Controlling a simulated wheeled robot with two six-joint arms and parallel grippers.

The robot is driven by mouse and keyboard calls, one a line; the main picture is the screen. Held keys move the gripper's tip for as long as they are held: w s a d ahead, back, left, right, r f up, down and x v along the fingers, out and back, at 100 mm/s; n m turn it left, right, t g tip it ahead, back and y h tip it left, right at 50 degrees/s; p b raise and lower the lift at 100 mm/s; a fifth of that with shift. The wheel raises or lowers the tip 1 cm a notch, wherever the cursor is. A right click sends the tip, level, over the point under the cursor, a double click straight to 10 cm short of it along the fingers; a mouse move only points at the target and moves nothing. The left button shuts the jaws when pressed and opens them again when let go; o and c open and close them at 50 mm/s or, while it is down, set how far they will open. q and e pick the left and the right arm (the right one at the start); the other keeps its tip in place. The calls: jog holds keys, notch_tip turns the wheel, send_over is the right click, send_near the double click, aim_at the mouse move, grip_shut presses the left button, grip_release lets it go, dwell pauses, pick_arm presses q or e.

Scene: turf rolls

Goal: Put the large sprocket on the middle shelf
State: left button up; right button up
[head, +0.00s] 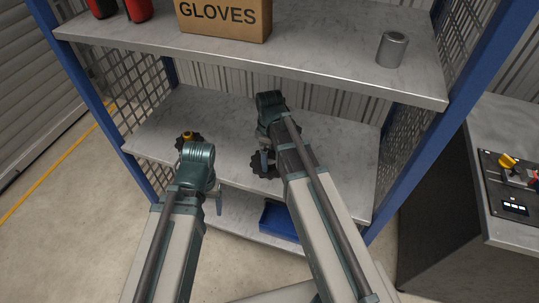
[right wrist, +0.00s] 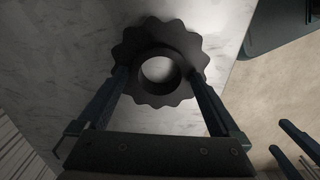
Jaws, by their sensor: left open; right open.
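A dark toothed sprocket with a round hole (right wrist: 160,38) lies flat on a pale marbled shelf in the right wrist view. It also shows in the head view (head: 259,171), partly hidden by my right arm. My right gripper (right wrist: 160,88) is open, with its fingers at either side of the sprocket's near part; whether they touch it I cannot tell. My left gripper (head: 218,204) points down in front of the shelf edge, open and apart from the sprocket. A second dark toothed piece with a yellow top (head: 187,137) stands further left on the same shelf (head: 225,120).
The shelf above (head: 330,62) holds a GLOVES box (head: 222,16), red items (head: 138,9) and a metal cylinder (head: 391,49). A blue bin (head: 279,220) sits on the shelf below. Blue posts (head: 408,165) and mesh sides bound the rack. A control bench (head: 510,225) stands right.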

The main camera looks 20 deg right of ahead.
notch_tip(320, 180, up, 10)
jog(key=p, duration=0.9)
jog(key=shift+r, duration=0.2)
jog(key=shift+f, duration=0.15)
notch_tip(320, 180, down, 12)
jog(key=b, duration=1.1)
jog(key=shift+b, duration=0.4)
